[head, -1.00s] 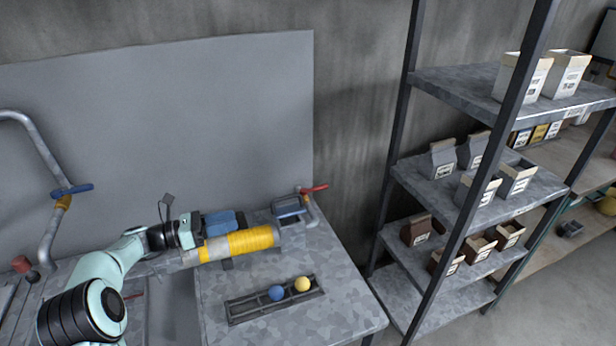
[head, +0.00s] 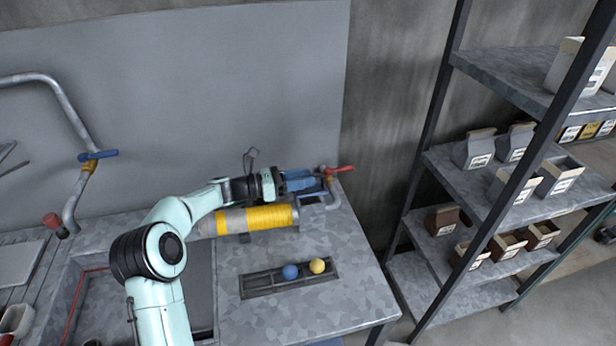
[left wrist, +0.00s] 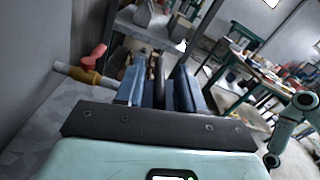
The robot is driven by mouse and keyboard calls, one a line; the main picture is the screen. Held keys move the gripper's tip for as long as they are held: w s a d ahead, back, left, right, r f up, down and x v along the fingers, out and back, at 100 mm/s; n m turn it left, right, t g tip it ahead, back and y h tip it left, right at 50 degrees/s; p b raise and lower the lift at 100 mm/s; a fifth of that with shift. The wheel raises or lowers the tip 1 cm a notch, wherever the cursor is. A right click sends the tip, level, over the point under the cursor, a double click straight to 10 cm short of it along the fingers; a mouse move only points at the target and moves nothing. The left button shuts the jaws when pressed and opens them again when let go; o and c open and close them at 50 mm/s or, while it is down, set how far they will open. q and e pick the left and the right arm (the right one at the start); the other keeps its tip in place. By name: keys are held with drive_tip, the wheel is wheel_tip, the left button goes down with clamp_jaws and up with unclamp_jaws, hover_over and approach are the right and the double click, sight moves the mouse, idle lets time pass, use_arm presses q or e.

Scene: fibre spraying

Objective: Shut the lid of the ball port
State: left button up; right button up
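The ball port cannot be made out for certain. A grey-blue frame (head: 314,198) stands at the right end of the yellow-wrapped cylinder (head: 258,218) on the table, partly hidden by my left gripper. My left gripper (head: 312,181) is above that end, its blue fingers pointing right towards a pipe with a red handle (head: 340,169). In the left wrist view the fingers (left wrist: 159,92) stand a little apart. A dark upright thing shows between them; whether it is touched cannot be told. My right gripper is not in view.
A blue ball (head: 290,272) and a yellow ball (head: 317,265) lie in a dark slotted tray (head: 262,284) at the front. A shelf rack (head: 485,55) with cartons stands to the right. A pipe with a blue handle (head: 98,155) is at left.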

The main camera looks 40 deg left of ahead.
sight(310, 191)
use_arm(q)
drive_tip(key=shift+x, duration=0.85)
clamp_jaws()
drive_tip(key=f+m+b, duration=0.1)
drive_tip(key=m+b, duration=0.1)
drive_tip(key=s+d+m+b, duration=0.1)
drive_tip(key=m, duration=0.1)
drive_tip(key=shift+d+f+b, duration=0.15)
drive_tip(key=shift+f+b, duration=0.2)
drive_tip(key=shift+b, duration=0.05)
drive_tip(key=shift+s+d+m+b, duration=0.2)
drive_tip(key=shift+m+b, duration=0.15)
drive_tip(key=shift+m, duration=0.25)
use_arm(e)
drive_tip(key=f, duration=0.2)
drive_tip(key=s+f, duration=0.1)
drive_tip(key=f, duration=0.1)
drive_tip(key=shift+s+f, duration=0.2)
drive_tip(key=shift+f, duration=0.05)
use_arm(q)
drive_tip(key=shift+a, duration=0.1)
unclamp_jaws()
drive_tip(key=shift+w, duration=0.1)
